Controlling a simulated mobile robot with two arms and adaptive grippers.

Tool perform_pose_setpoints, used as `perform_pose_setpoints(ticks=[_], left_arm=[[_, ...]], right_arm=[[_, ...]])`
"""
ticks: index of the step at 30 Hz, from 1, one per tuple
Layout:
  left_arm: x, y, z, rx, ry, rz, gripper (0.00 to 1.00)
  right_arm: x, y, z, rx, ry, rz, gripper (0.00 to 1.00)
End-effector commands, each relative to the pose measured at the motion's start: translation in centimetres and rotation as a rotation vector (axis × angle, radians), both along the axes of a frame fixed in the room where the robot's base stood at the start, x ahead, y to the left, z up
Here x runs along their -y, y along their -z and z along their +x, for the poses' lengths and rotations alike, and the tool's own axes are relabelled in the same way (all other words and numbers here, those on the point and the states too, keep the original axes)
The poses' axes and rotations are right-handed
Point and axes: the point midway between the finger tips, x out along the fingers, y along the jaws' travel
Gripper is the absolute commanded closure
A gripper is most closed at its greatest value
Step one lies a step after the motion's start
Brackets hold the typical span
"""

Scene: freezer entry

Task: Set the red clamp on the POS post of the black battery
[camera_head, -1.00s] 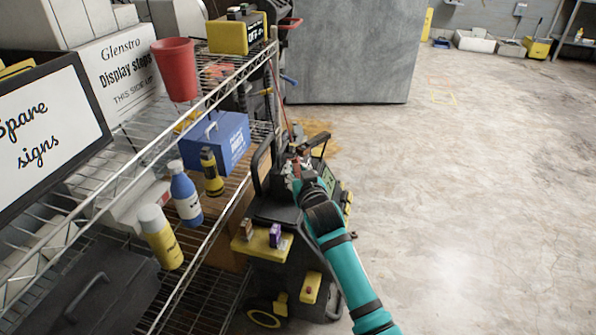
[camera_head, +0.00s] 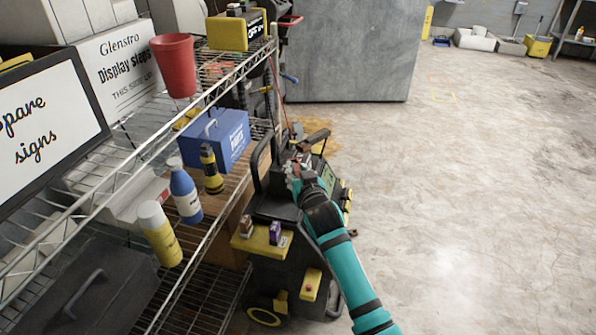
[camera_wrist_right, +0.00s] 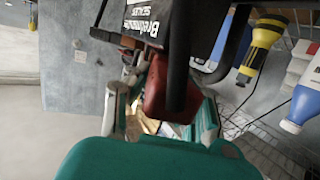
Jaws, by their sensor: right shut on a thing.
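My right gripper (camera_head: 295,170) is over the top of a black and yellow wheeled machine (camera_head: 262,215), beside the shelf. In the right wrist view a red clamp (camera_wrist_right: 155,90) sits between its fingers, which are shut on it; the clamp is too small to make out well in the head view. A black bar crosses in front of part of the clamp. A dark block with white lettering (camera_wrist_right: 138,22) lies beyond it; I cannot tell whether it is the black battery. No POS mark or post can be made out. My left gripper is not in view.
A wire shelf (camera_head: 205,245) stands close on the left, with a blue box (camera_head: 228,140), a black and yellow flashlight (camera_head: 211,170) and bottles near its edge. A grey block (camera_head: 345,50) stands behind. The floor (camera_head: 470,200) on the right is clear.

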Motion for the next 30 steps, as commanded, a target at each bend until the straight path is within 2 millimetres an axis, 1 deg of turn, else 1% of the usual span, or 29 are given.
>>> perform_pose_setpoints(ticks=[13, 14, 19, 25, 27, 30], left_arm=[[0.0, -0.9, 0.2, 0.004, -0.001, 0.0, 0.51], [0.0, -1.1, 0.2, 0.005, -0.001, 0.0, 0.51], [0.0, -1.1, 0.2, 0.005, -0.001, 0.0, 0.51], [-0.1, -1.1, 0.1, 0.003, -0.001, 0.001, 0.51], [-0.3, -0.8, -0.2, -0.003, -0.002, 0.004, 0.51], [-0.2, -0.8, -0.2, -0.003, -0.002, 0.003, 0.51]], right_arm=[[0.0, 0.4, 0.0, 0.002, 0.0, 0.0, 1.0], [0.0, 0.4, 0.0, 0.002, 0.0, 0.0, 0.75], [0.0, 0.4, 0.0, 0.001, 0.0, 0.0, 0.52], [0.0, 0.4, 0.0, 0.001, 0.0, 0.0, 0.51], [0.0, 0.6, -0.1, -0.002, 0.0, 0.0, 0.51], [0.1, 0.5, -0.5, -0.002, 0.0, 0.0, 0.51]])
